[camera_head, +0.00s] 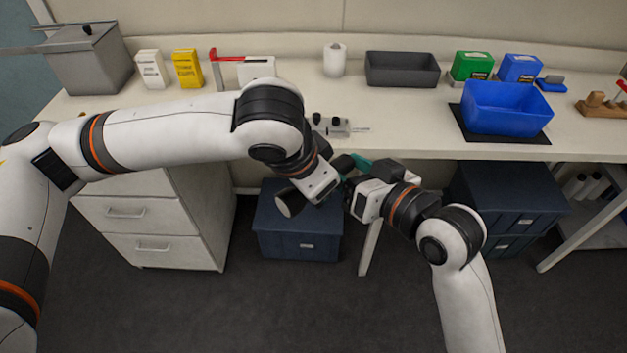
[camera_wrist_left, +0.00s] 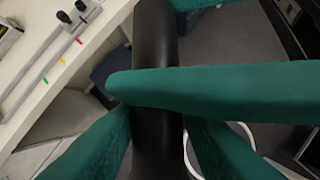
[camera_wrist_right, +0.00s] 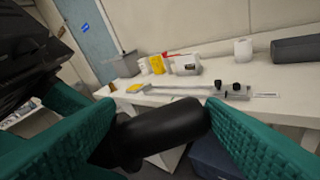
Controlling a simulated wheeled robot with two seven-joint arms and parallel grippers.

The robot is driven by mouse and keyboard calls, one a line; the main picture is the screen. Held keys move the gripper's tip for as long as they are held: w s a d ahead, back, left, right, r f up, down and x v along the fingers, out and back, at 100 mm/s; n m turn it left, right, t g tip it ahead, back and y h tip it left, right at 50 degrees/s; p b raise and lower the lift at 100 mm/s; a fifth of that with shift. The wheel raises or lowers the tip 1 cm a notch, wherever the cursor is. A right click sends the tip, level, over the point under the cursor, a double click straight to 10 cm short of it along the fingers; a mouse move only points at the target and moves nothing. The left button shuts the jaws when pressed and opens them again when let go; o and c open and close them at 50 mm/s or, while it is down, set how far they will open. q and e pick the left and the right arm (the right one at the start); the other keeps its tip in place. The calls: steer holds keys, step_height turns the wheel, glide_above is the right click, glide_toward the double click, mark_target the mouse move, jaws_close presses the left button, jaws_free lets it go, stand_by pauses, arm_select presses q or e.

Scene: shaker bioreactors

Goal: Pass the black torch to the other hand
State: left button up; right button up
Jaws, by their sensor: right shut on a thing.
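The black torch shows in the left wrist view (camera_wrist_left: 155,50) as a dark cylinder, and in the right wrist view (camera_wrist_right: 165,128) between green fingers. My right gripper (camera_head: 343,186) is shut on the torch, in the air in front of the bench. My left gripper (camera_head: 328,194) is close beside it, with its green fingers on both sides of the torch in the left wrist view. I cannot tell whether they press on it. A green finger of my right gripper crosses the torch there. In the head view the grippers hide much of the torch.
The white bench (camera_head: 410,120) runs behind the grippers. A blue bin (camera_head: 508,108) on a black mat, a dark grey tray (camera_head: 402,70) and a grey box (camera_head: 88,62) stand on it. Below are a drawer cabinet (camera_head: 150,228) and a dark blue box (camera_head: 298,240).

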arm_select(q)
steer(key=shift+s+d, duration=0.1)
steer(key=c, duration=0.4)
steer(key=shift+c, duration=0.2)
arm_select(e)
steer(key=o, duration=1.1)
steer(key=shift+a, duration=0.1)
steer(key=shift+s, duration=0.1)
